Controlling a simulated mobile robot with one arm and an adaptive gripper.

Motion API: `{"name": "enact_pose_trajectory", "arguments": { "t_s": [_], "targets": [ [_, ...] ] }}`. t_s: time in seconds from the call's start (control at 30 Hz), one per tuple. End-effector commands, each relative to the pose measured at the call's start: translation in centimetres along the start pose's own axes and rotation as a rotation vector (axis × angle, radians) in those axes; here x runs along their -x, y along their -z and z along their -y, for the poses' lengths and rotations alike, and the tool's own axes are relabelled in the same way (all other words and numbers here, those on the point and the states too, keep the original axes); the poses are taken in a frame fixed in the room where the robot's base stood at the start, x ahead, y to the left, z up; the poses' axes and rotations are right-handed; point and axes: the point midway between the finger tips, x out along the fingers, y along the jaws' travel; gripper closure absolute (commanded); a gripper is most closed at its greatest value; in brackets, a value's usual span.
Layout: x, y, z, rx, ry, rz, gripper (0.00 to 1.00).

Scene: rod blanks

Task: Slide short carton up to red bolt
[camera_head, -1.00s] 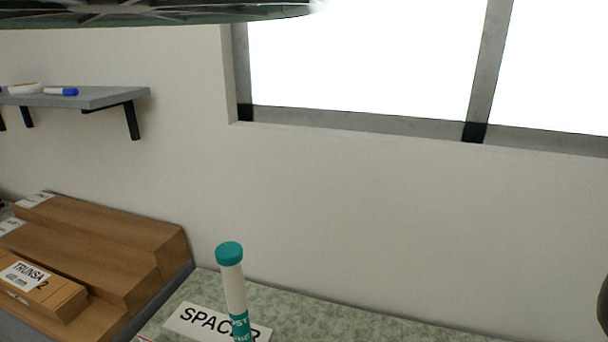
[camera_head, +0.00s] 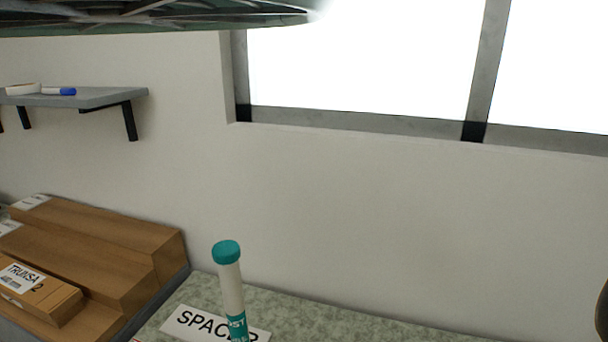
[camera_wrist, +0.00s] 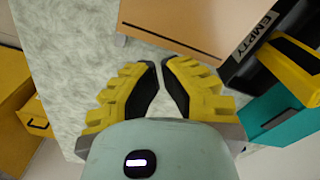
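No red bolt shows in either view. A small brown carton labelled TRUNSA (camera_head: 62,302) lies at lower left in the head view; I cannot tell whether it is the short carton. In the wrist view, a light orange-brown box face (camera_wrist: 178,22) with a thin dark line lies beyond my gripper (camera_wrist: 159,64); its identity is also unclear. My gripper's yellow fingers with black pads are a narrow gap apart over a pale mottled surface. Nothing shows between them. The tips look close to the box, but contact cannot be judged.
Stepped brown boxes (camera_head: 110,235) stand at left. A white tube with a teal cap (camera_head: 229,270) stands by a SPACER label (camera_head: 190,322). A dark bin marked EMPTY (camera_wrist: 245,62), a teal box (camera_wrist: 278,112) and a yellow drawer unit (camera_wrist: 30,112) flank the mottled surface (camera_wrist: 75,55).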

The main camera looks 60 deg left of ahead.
Motion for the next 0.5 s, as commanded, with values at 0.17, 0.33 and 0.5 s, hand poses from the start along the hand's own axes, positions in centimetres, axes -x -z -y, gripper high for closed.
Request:
{"name": "enact_pose_trajectory", "arguments": {
  "t_s": [0.17,0.33,0.5],
  "targets": [
    [-1.1,-0.13,0.2,0.005,0.002,0.004,1.0],
    [-1.15,-0.14,0.22,0.005,0.003,0.005,1.0],
    [-1.11,-0.15,0.21,0.005,0.002,0.004,1.0]
  ]
}}
